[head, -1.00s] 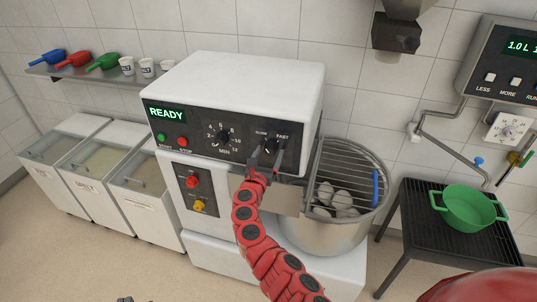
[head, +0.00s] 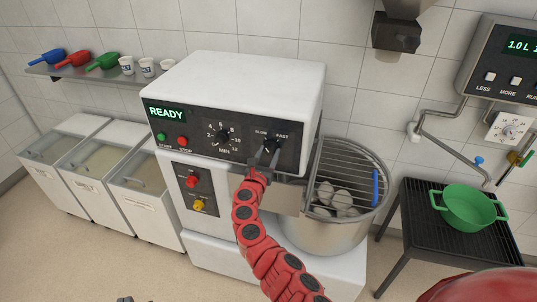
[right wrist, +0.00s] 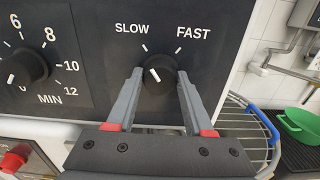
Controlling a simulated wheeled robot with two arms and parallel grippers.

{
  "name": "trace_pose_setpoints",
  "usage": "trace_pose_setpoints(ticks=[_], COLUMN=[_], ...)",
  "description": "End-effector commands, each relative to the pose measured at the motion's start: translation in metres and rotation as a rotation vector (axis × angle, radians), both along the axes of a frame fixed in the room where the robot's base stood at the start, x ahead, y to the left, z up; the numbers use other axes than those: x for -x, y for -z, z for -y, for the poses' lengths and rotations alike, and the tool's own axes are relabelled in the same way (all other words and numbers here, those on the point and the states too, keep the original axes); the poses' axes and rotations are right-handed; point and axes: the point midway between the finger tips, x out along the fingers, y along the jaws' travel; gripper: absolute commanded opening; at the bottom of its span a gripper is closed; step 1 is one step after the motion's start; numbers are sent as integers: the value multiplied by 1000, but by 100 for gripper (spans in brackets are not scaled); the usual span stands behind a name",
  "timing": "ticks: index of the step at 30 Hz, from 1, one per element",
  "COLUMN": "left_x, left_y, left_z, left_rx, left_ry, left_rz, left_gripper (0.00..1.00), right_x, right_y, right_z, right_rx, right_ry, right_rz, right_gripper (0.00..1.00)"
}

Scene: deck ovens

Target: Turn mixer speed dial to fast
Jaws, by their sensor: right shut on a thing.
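The mixer speed dial (right wrist: 158,76) is a black knob between the labels SLOW and FAST. Its white mark leans up and left, towards the SLOW tick. In the head view the speed dial (head: 271,145) is at the right of the mixer's black panel, partly hidden by my fingers. My right gripper (head: 268,152) is shut on the dial, one grey finger on each side, as the right wrist view also shows (right wrist: 158,82). A small dark tip at the bottom edge of the head view may be my left gripper (head: 125,299); its state does not show.
The timer dial (head: 223,137) is left of the speed dial. The display (head: 166,113) reads READY above the green and red buttons. A wire guard (head: 345,165) covers the bowl (head: 325,235) at the right. A green pot (head: 468,208) stands on a black rack.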

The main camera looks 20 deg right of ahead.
Motion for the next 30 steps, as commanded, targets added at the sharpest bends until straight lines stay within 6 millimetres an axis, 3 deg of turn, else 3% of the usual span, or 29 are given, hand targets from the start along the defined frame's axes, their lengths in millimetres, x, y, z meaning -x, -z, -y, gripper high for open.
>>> trace_pose_setpoints(ticks=[11, 30], left_x=[0, 0], left_y=[25, 97], left_z=[0, 0], left_rx=[0, 0], left_ry=[0, 0], left_rz=[0, 0], left_gripper=[0, 0], right_x=[-1, 0], right_y=[3, 6], right_z=[0, 1], right_rx=[-184, -683], right_ry=[-3, 0], right_rz=[128, 465], right_gripper=[0, 0])
